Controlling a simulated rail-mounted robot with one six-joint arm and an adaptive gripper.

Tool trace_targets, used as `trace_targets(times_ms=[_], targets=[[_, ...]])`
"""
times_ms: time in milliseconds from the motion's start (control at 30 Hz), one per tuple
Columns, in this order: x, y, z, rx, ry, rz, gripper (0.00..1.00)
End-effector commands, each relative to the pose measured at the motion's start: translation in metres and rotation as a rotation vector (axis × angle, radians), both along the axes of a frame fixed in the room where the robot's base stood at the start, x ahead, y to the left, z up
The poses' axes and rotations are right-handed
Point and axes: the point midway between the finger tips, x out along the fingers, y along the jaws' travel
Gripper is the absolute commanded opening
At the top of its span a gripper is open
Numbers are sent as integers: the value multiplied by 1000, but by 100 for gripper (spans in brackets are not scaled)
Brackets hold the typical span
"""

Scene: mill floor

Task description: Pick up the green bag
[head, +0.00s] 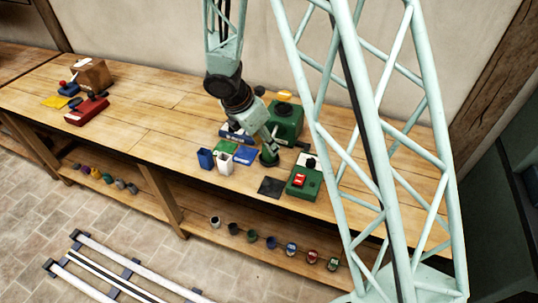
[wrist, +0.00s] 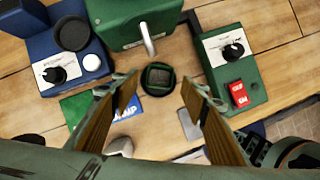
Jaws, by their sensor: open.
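The green bag (wrist: 158,79) is small and dark green with a squarish open top. In the wrist view it stands under the metal spout of a green machine (wrist: 135,20). It looks to be on a round dark base. My gripper (wrist: 157,86) is open, with one finger to the left and one to the right of the bag in the picture. I cannot tell how far above it the fingertips are. In the head view my gripper (head: 270,142) points down in front of the green machine (head: 286,118), just above the green bag (head: 268,157).
A green switch box (wrist: 228,65) with a red switch stands right, a blue device (wrist: 65,55) left.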

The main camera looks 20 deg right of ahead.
Motion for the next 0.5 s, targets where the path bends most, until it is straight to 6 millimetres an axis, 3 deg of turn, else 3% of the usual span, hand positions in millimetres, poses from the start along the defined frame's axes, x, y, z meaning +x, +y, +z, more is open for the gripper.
trace_targets(times_ms=[300,500], targets=[[6,-13,-31,0,1,0,41],[8,-16,-40,1,1,0,41]])
